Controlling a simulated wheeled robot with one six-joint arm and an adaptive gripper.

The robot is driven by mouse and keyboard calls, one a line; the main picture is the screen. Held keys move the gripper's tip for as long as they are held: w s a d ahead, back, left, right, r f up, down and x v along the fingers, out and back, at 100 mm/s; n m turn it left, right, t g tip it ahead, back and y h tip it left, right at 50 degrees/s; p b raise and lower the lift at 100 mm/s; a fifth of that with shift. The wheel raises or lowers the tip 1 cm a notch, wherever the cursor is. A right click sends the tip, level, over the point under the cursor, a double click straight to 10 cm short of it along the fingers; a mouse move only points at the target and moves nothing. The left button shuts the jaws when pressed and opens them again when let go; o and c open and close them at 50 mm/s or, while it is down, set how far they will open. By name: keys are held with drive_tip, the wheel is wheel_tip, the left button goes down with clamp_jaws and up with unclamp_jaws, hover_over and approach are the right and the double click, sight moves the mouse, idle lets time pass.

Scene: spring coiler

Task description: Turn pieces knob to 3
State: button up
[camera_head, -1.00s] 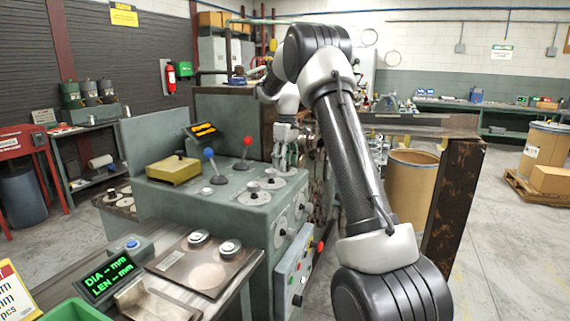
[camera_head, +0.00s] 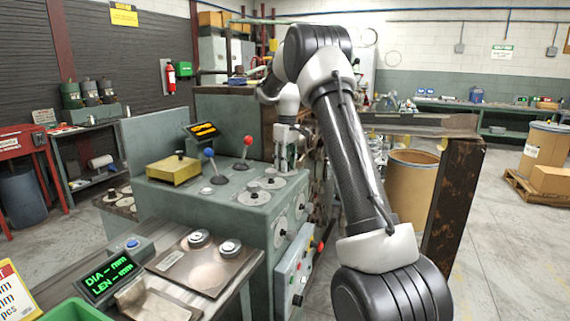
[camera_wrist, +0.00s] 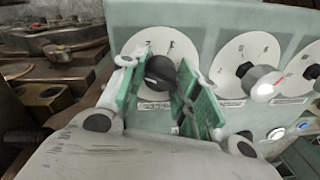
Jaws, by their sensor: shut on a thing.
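In the wrist view, a black knob (camera_wrist: 159,70) sits on a round white dial (camera_wrist: 184,48) with dark marks around its rim. My gripper (camera_wrist: 158,88) has its two green-padded fingers on either side of this knob and is shut on it. The fingers cover part of the dial, so most of its marks and its label are hidden, and I cannot read the knob's setting. In the head view, my gripper (camera_head: 284,164) is at the far end of the grey-green machine (camera_head: 163,205), behind its top dials, and the knob is hidden there.
A second dial with a silver, red-marked knob (camera_wrist: 264,84) is close to the right of my fingers. Red-balled (camera_head: 248,140) and blue-balled (camera_head: 209,153) levers stand on the machine top. A cardboard drum (camera_head: 412,190) stands behind my arm.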

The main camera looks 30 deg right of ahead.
drive_tip(key=m, duration=0.8)
drive_tip(key=shift+s+t, duration=0.1)
drive_tip(key=shift+t, duration=0.2)
drive_tip(key=m, duration=0.5)
drive_tip(key=shift+m+t, duration=0.3)
drive_tip(key=shift+m, duration=1.6)
drive_tip(key=o, duration=1)
